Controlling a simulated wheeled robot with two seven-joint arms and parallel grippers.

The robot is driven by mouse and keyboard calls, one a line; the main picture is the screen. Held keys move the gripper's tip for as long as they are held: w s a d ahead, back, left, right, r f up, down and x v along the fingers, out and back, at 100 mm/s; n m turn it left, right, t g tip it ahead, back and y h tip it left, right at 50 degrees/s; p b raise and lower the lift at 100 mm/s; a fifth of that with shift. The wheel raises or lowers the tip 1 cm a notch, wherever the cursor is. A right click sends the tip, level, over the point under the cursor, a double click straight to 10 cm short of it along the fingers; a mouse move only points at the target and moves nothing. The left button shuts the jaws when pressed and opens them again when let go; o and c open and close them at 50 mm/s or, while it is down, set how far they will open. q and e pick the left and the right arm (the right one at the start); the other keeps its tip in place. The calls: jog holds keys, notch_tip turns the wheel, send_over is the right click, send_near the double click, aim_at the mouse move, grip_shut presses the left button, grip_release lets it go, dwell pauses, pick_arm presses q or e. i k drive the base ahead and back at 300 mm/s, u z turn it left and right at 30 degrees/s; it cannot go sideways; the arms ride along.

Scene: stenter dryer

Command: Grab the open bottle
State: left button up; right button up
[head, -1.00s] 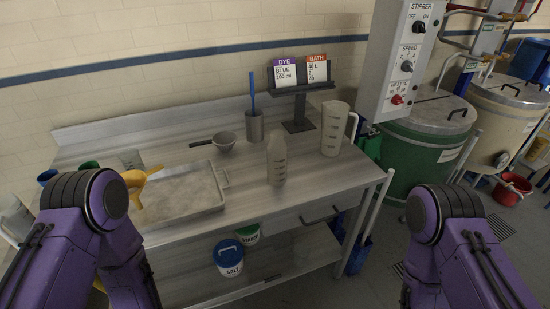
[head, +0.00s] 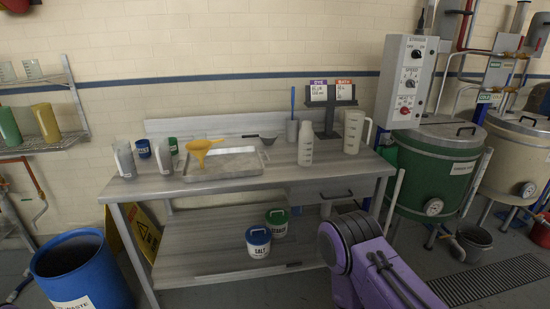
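A pale, translucent bottle (head: 305,145) with dark graduation marks stands upright on the metal table (head: 240,185), right of the tray. Its narrow top shows no clear cap, but it is too small to be sure. My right arm shows at the lower right, in front of the table, well below and to the right of the bottle. Its gripper is out of the picture. My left arm and gripper are not in view.
A tray (head: 189,169) with a yellow funnel (head: 203,151), a sieve (head: 268,138), pitchers (head: 353,131) and a card stand (head: 329,118) share the table. Salt (head: 258,242) and starch (head: 278,222) tubs sit on the lower shelf. A blue waste drum (head: 80,272) stands at the left.

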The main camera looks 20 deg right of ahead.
aim_at(306, 136)
jog(key=z, duration=0.55)
jog(key=i, duration=0.45)
jog(key=z, duration=0.8)
jog(key=i, duration=0.9)
jog(key=u, duration=0.2)
